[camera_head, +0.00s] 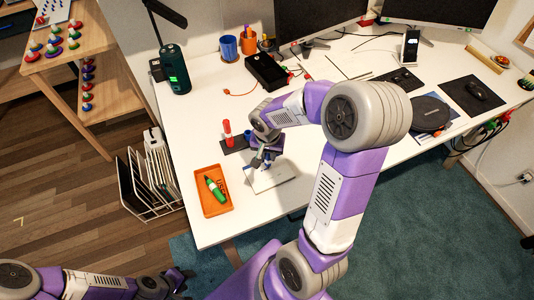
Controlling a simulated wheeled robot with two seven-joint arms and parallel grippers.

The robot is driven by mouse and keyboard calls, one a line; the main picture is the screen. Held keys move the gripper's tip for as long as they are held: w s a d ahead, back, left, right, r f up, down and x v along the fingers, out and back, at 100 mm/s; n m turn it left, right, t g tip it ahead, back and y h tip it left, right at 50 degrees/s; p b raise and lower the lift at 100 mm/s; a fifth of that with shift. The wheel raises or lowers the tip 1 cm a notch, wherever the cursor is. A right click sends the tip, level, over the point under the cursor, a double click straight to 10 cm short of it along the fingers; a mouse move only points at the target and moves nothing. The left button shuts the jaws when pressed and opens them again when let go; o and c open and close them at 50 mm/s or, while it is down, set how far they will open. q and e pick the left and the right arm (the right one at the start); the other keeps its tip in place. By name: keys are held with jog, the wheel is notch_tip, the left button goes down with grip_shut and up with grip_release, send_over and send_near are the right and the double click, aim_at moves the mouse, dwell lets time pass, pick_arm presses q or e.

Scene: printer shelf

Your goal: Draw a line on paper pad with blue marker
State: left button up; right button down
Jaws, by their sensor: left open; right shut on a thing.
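The paper pad (284,170) lies on the white desk near its front edge, a pale sheet partly covered by my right gripper. My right gripper (262,164) points down over the upper left part of the pad. It is shut on a slim thing, taken to be the blue marker, which is mostly hidden by the fingers. I cannot tell whether its tip touches the paper, and no line is clear on the pad. My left gripper (184,283) is open and empty, low at the bottom left, away from the desk.
An orange tray (225,207) with a green marker (214,188) is left of the pad. A red marker (227,131) stands on a dark holder behind it, near a small blue item (248,135). A black box (266,71) and cups are farther back.

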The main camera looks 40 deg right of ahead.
jog(key=shift+s+d, duration=0.25)
jog(key=shift+d, duration=0.55)
jog(key=shift+s+d, duration=0.2)
jog(key=shift+d, duration=0.55)
dwell(0.5)
notch_tip(320, 180, up, 7)
jog(key=p, duration=0.5)
